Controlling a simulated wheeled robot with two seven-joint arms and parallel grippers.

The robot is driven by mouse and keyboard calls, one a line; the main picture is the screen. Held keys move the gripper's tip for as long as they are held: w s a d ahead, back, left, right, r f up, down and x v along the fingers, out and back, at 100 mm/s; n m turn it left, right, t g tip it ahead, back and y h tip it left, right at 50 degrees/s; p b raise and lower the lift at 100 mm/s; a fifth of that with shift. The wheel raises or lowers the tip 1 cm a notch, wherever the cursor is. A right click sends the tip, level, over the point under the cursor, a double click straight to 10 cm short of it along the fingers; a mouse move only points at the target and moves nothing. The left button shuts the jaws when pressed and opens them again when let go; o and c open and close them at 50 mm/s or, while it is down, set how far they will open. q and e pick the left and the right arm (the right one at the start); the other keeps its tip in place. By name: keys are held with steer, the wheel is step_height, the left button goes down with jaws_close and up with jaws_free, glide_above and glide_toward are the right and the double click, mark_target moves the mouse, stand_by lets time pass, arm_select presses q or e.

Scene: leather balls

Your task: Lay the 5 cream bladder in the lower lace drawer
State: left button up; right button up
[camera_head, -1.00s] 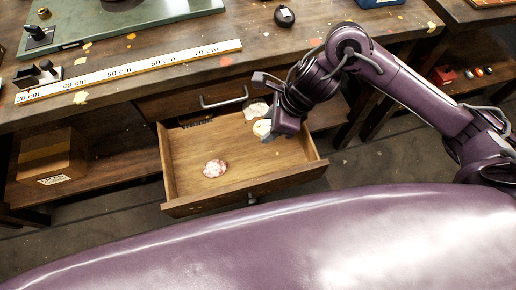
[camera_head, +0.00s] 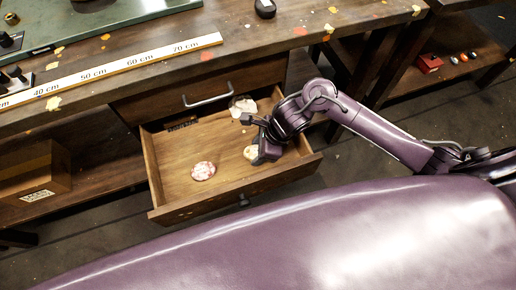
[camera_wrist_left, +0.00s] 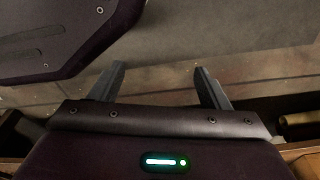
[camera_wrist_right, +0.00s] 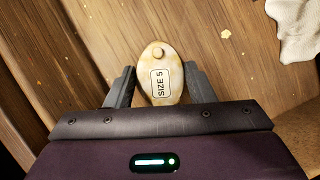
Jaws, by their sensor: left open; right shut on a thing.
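The cream bladder (camera_wrist_right: 158,60), a flat oval with a round nub and a "SIZE 5" label, is between the fingers of my right gripper (camera_wrist_right: 160,84), which is shut on it. In the head view the bladder (camera_head: 250,152) shows beside my right gripper (camera_head: 256,138), over the right part of the open lower drawer (camera_head: 185,208). Whether it touches the drawer floor I cannot tell. My left gripper (camera_wrist_left: 158,80) is open and empty over the floor; it is not in the head view.
A shut drawer with a metal handle (camera_head: 208,101) is above. A cardboard box (camera_head: 35,172) stands on the shelf at left.

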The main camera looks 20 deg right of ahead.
arm_select(q)
steer(key=shift+s+f, duration=0.1)
arm_select(e)
steer(key=o, duration=0.7)
steer(key=shift+o, duration=1.4)
arm_select(q)
steer(key=shift+w+r, duration=0.2)
steer(key=shift+r, duration=0.1)
steer(key=s, duration=0.1)
steer(key=s+f, duration=0.1)
steer(key=p, duration=0.1)
steer(key=shift+s+a+f, duration=0.15)
steer(key=shift+s+a, duration=0.2)
steer(key=shift+s, duration=0.05)
arm_select(e)
steer(key=v, duration=1.2)
arm_select(q)
steer(key=shift+w+d, duration=0.1)
